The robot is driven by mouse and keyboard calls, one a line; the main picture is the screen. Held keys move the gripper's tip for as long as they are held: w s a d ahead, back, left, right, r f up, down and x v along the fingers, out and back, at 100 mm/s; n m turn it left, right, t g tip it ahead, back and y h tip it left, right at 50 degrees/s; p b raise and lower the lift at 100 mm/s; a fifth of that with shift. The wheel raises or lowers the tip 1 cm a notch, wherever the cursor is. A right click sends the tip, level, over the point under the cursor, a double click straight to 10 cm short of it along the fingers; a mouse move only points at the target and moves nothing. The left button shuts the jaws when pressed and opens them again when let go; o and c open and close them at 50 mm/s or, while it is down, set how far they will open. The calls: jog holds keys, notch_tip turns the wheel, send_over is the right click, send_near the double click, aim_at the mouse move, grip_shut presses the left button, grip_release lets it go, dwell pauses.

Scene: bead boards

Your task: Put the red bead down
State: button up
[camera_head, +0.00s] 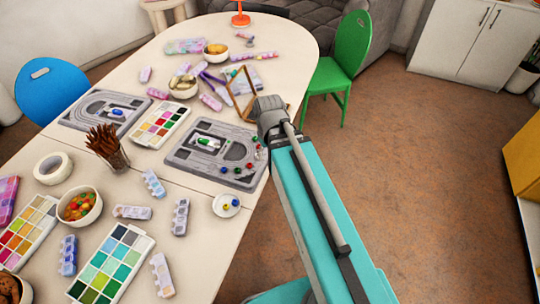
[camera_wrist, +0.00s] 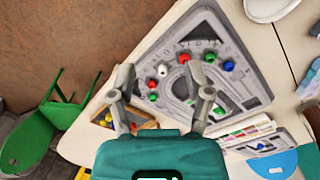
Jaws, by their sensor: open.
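My gripper (camera_wrist: 158,80) is open, its two fingers spread above the grey bead board, with nothing seen held between them. In the wrist view one red bead (camera_wrist: 184,58) lies on the board by the right fingertip, in a row with a green bead (camera_wrist: 210,57) and a blue bead (camera_wrist: 229,65). Another red bead (camera_wrist: 153,97) lies between the fingers, near a green bead (camera_wrist: 152,84) and a white bead (camera_wrist: 162,70). In the head view the board (camera_head: 178,159) lies at the table's right edge. My gripper (camera_head: 268,108) is beside it, its fingertips hard to make out.
A white saucer (camera_head: 218,211) with a few beads stands in front of the board. A wooden frame (camera_head: 236,84) stands behind it. A paint palette (camera_head: 143,139) and a second bead board (camera_head: 72,122) lie left. A green chair (camera_head: 349,45) stands right of the table.

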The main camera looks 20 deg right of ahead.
jog(key=shift+s+m, duration=0.7)
jog(key=shift+m, duration=0.2)
